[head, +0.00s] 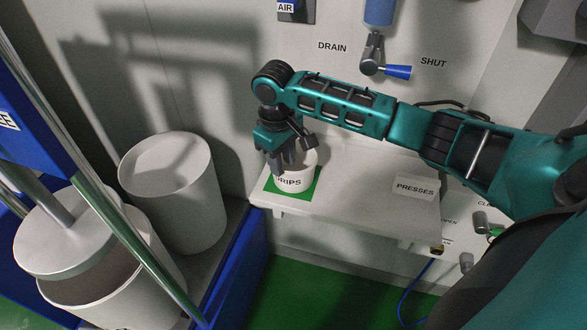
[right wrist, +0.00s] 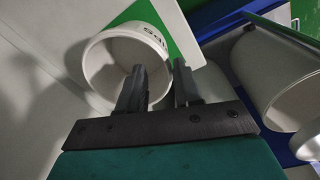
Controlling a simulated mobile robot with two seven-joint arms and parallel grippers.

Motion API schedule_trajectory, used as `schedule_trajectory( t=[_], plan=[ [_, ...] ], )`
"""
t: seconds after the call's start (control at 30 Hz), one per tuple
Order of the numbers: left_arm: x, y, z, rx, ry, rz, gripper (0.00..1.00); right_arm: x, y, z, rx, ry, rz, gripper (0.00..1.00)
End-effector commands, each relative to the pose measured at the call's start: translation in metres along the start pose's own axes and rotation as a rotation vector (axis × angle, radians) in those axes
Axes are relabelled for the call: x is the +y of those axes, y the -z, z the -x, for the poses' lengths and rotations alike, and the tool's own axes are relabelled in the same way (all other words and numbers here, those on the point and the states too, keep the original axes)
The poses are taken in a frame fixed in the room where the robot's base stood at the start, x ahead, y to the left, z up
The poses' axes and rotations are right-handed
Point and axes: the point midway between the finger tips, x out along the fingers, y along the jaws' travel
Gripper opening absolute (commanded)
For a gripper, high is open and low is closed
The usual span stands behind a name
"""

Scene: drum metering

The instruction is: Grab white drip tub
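The white drip tub (head: 301,183), labelled DRIPS, stands upright on a green square (head: 271,186) on the shelf. My right gripper (head: 282,166) points down at the tub's near left rim and hides part of it. In the right wrist view the tub (right wrist: 97,55) is open-topped and looks empty. There my right gripper (right wrist: 160,75) has its fingers apart, one over the tub's opening and the other outside its wall. The rim passes between them, and I see no clear contact. My left gripper is not in view.
A drain valve with a blue handle (head: 397,72) is on the wall above. White drums (head: 175,190) stand at left in a blue frame (head: 238,265).

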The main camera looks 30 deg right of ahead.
Motion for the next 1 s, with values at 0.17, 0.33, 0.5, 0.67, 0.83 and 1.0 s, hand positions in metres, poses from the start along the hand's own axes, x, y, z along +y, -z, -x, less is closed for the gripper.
schedule_trajectory(
  t=[0.17, 0.33, 0.5, 0.67, 0.83, 1.0],
  plan=[
    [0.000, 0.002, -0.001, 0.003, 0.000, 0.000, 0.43, -0.001, 0.000, -0.013, 0.002, 0.000, 0.001, 0.34],
    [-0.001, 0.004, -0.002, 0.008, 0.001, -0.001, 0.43, -0.005, 0.000, -0.036, -0.002, -0.001, 0.001, 0.34],
    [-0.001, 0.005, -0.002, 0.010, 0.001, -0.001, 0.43, -0.006, 0.000, -0.058, 0.000, 0.000, 0.000, 0.34],
    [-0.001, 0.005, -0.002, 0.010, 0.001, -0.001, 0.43, -0.005, 0.000, -0.064, 0.001, -0.001, 0.000, 0.34],
    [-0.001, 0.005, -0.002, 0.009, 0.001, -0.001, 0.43, -0.005, 0.000, -0.064, 0.002, 0.000, 0.000, 0.32],
    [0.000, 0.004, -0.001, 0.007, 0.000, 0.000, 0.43, -0.005, 0.000, -0.064, 0.002, 0.000, 0.000, 0.16]
  ],
)
